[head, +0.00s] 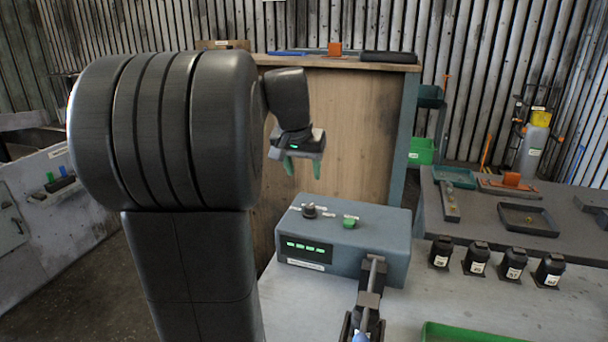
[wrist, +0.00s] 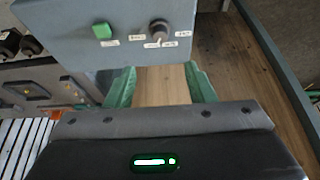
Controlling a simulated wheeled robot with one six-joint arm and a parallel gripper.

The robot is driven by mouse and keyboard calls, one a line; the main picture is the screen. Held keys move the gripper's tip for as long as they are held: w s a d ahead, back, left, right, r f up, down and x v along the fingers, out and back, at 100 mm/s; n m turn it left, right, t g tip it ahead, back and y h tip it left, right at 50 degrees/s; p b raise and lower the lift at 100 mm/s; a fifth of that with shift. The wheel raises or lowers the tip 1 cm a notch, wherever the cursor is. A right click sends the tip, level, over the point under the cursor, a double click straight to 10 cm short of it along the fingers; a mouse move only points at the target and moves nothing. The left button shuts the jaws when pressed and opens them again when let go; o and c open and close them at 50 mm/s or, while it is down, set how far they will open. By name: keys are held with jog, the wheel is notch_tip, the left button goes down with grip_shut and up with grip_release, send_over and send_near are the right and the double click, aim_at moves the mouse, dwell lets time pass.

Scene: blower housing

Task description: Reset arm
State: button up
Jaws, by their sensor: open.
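My gripper (head: 303,168) hangs in the air with its green fingers pointing down, above and behind the grey-blue control box in the head view. In the wrist view my gripper (wrist: 162,85) has its two green fingers spread apart with nothing between them. The control box (head: 340,242) has a green button (head: 350,221), a black knob (head: 309,211) and a lit green display. In the wrist view the box (wrist: 70,25) lies beyond the fingertips, with its green button (wrist: 102,31) and knob (wrist: 158,27) in sight.
A wooden cabinet (head: 335,120) stands behind my gripper. Several black labelled parts (head: 476,258) stand in a row on the bench (head: 400,315). A clamp-like fixture (head: 369,300) is in front of the box, near a green tray (head: 470,333). A dark table with trays (head: 525,219) is at right.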

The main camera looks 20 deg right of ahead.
aim_at(310, 206)
jog(key=x, duration=1.4)
jog(key=shift+r, duration=0.1)
